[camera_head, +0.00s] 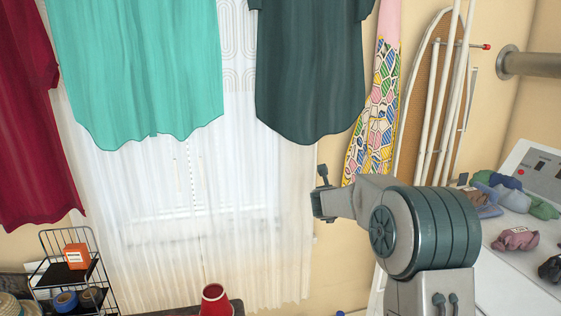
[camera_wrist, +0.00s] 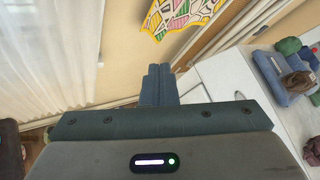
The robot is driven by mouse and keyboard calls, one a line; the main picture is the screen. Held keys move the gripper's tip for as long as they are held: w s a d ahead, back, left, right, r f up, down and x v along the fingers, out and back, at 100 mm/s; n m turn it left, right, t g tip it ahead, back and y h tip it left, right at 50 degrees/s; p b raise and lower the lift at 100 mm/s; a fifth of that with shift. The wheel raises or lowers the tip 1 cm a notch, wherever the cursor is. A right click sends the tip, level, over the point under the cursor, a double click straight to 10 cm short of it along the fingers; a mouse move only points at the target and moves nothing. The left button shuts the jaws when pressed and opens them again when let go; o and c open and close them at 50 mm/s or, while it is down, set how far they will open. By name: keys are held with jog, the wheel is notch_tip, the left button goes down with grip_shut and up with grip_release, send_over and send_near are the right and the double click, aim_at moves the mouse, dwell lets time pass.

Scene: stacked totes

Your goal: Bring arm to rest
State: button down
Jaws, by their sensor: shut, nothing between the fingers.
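My arm rises at the lower right of the head view, with its big grey-green joint (camera_head: 425,230) in front of the white machine. The forearm points left and ends in a small dark part near the curtain's right edge; its fingers are too small there to read. In the wrist view my gripper (camera_wrist: 158,70) shows its two blue-grey fingers side by side, pressed together with no gap. Nothing is held between them. The fingers point toward the beige wall and appear clear of everything around them.
An ironing board (camera_head: 422,100) leans on the wall. Shirts hang before the white curtain (camera_head: 200,220). A wire rack (camera_head: 45,245) and a red cup (camera_head: 215,300) are low at left.

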jog(key=s+a+r+n+g+y+p, duration=0.1)
jog(key=s+a+r+n+y+p, duration=0.1)
jog(key=s+a+r+n+y, duration=0.45)
jog(key=s+a+r+n+y+p, duration=0.1)
jog(key=s+a+r+n+p, duration=0.15)
jog(key=s+n, duration=0.85)
jog(key=s+d+f+n+g+p, duration=0.1)
jog(key=s+f+n+g, duration=0.1)
jog(key=s+n, duration=0.3)
jog(key=s+d+f+n+g+h, duration=0.1)
jog(key=s+n, duration=0.5)
jog(key=s, duration=0.8)
jog(key=s+d+f+n+g+h+p, duration=0.1)
jog(key=s+d+f+n+g, duration=0.2)
jog(key=s, duration=0.6)
jog(key=shift+s+d+f+n+g+p, duration=0.2)
jog(key=shift+f+n+g+p, duration=0.15)
jog(key=shift+n+g, duration=0.85)
jog(key=shift+w+d+r+h, duration=0.1)
jog(key=shift+h, duration=0.15)
